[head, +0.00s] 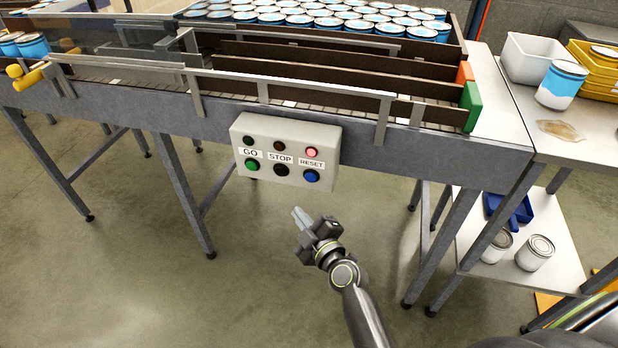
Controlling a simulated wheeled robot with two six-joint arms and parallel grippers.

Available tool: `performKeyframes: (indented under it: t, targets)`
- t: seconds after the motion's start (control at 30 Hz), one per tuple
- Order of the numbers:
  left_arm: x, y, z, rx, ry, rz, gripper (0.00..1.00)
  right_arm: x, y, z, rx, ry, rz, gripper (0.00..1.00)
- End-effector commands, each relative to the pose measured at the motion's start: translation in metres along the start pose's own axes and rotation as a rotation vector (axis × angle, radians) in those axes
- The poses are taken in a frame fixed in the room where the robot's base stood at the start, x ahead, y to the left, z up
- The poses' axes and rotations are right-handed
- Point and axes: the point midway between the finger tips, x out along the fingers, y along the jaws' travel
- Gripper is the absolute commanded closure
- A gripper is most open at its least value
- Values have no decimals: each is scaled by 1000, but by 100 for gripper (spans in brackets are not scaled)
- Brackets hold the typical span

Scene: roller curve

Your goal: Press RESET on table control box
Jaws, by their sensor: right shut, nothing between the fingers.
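The control box (265,172) is a pale grey panel mounted on the front side of the conveyor table. It has three lower buttons under lamps, labelled GO, STOP and RESET. The RESET button (311,176) is blue, at the right of the panel, and the lamp above it (311,153) glows red. The GO button (252,164) is green and the STOP button (281,170) is dark. My right gripper (298,215) is shut and empty. It appears just below the box in the picture, apart from the RESET button. My left gripper is not in view.
A side table (590,150) at the right holds a white bin (528,58), a can (561,85) and a yellow crate (597,72). Cans stand on its lower shelf (560,275). Floor in front is clear.

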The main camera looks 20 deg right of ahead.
Motion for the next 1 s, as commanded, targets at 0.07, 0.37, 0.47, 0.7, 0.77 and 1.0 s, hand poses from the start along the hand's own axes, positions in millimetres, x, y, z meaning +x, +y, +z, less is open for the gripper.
performKeyframes:
  t: [0.07, 0.37, 0.47, 0.7, 0.77, 1.0]
  targets:
    - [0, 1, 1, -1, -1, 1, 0, 0, 0, 0, 0, 0, 0, 100]
    - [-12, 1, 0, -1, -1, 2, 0, 19, 15, 12, -2, 0, -1, 100]
    - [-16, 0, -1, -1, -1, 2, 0, 29, 23, 20, -4, 0, -1, 100]
    - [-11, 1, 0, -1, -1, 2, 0, 51, 35, 38, -3, 0, -1, 100]
    - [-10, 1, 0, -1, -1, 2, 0, 54, 38, 40, -2, 0, 0, 100]
    - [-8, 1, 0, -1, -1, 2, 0, 62, 44, 45, 1, -1, 0, 100]
